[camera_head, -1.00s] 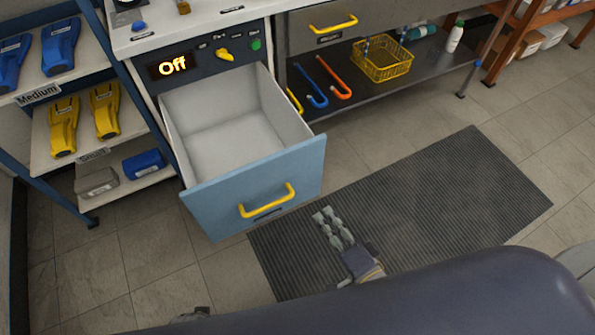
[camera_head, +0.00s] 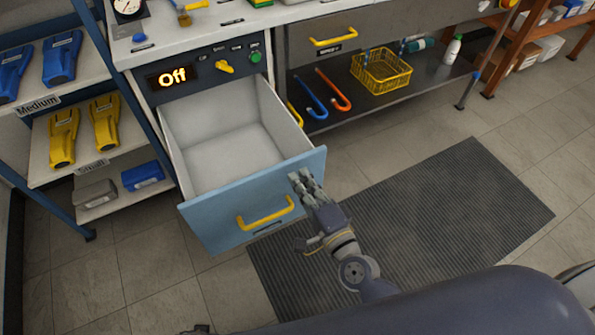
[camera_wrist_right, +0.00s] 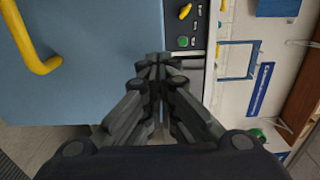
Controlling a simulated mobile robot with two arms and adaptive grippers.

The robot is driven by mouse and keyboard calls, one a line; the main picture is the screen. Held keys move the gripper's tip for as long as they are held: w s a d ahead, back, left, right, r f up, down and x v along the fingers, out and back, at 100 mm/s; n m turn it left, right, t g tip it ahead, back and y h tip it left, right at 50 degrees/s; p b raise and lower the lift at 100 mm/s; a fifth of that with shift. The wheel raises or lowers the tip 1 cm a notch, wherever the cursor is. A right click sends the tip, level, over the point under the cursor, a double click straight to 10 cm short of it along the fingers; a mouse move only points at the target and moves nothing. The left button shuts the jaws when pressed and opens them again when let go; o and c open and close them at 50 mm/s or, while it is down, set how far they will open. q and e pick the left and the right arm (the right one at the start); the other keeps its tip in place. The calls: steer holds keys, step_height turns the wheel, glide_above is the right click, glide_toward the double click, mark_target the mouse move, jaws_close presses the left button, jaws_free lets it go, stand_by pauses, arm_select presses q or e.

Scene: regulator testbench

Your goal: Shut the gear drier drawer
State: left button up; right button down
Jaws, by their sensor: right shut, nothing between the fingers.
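The gear drier drawer (camera_head: 205,215) is pulled out and empty inside, with a light blue front and a yellow handle (camera_head: 265,213). Its unit shows a lit "Off" display (camera_head: 172,76). My right gripper (camera_head: 301,176) is shut and empty, close to the right part of the drawer front. In the right wrist view the shut fingers (camera_wrist_right: 157,62) lie over the right edge of the blue front (camera_wrist_right: 100,60), with the handle (camera_wrist_right: 35,45) at the left. I cannot tell whether they touch it. Of my left arm, only a small dark part shows at the bottom edge; its gripper is not visible.
A shelf (camera_head: 75,180) with yellow and blue devices stands left of the drawer. A bench to the right has a closed drawer (camera_head: 340,38) above a lower shelf with a yellow basket (camera_head: 382,72). A dark ribbed mat (camera_head: 450,215) lies on the open floor.

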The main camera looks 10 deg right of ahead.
arm_select(q)
steer(key=shift+s+f, duration=0.25)
arm_select(e)
steer(key=shift+x, duration=1.15)
